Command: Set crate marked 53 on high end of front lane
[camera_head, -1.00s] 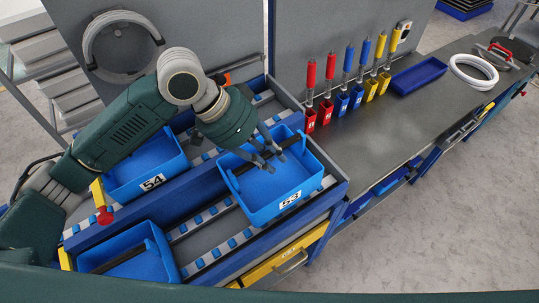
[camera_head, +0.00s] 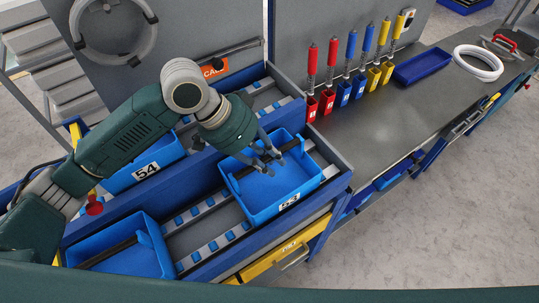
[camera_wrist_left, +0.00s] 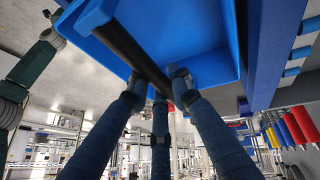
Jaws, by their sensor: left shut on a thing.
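The blue crate marked 53 (camera_head: 289,202) is at the right end of the front lane (camera_head: 205,240), a roller track on the rack. My left gripper (camera_head: 268,160) is above its open top, shut on the dark bar across it. In the left wrist view the fingers (camera_wrist_left: 160,90) close around that dark bar (camera_wrist_left: 130,48), with the crate's blue wall (camera_wrist_left: 185,30) behind. The crate looks about level. I cannot tell whether its underside touches the rollers. My right gripper is not in view.
Another blue crate (camera_head: 155,262) with a bar stands at the front lane's left end. Crate 54 (camera_head: 146,171) stands on the rear lane. Red, blue and yellow holders with tools (camera_head: 343,95), a blue tray (camera_head: 421,70) and a white ring (camera_head: 478,66) are on the bench right.

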